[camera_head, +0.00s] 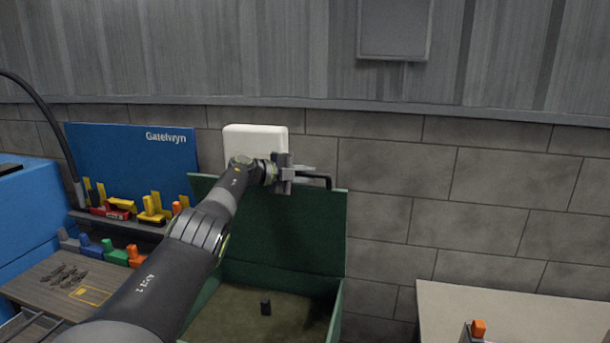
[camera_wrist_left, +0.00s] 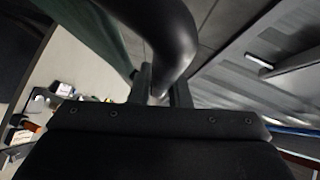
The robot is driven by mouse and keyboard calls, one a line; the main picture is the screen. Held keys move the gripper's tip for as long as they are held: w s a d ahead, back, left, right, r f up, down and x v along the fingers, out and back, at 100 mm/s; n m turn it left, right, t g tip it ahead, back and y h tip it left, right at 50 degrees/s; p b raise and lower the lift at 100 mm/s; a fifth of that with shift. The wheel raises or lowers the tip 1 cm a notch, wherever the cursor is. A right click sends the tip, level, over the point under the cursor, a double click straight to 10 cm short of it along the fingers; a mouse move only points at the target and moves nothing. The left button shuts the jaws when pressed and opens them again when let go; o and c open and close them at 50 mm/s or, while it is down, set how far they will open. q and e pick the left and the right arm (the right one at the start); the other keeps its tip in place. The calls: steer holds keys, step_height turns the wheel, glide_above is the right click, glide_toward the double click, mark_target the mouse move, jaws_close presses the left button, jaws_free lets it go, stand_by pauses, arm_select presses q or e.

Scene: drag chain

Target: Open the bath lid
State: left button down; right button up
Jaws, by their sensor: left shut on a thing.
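The green bath lid (camera_head: 290,232) stands raised, close to upright, at the back of the green bath (camera_head: 334,315) in the head view. The bath's inside shows a brownish floor with a small dark block (camera_head: 265,304) in it. My left gripper (camera_head: 308,174) is at the lid's top edge, shut on the black lid handle (camera_head: 325,180). In the left wrist view the dark curved handle (camera_wrist_left: 165,35) passes between the fingers (camera_wrist_left: 158,92), and part of the green lid (camera_wrist_left: 95,35) shows beside it. My right gripper is not in view.
A white box (camera_head: 255,138) is on the wall behind my left gripper. A blue Gatelwyn board (camera_head: 130,155) and a shelf of coloured tools stand at the left. A pale table (camera_head: 510,320) is at the right. A brick wall is close behind the lid.

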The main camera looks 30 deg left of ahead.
arm_select(q)
steer(key=shift+w+r, duration=0.2)
steer(key=shift+w, duration=0.2)
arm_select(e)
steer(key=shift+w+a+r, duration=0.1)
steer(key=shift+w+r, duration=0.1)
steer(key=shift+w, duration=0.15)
arm_select(q)
steer(key=c, duration=1.4)
jaws_free()
steer(key=shift+w+f, duration=0.1)
steer(key=shift+o, duration=0.2)
steer(key=shift+a, duration=0.15)
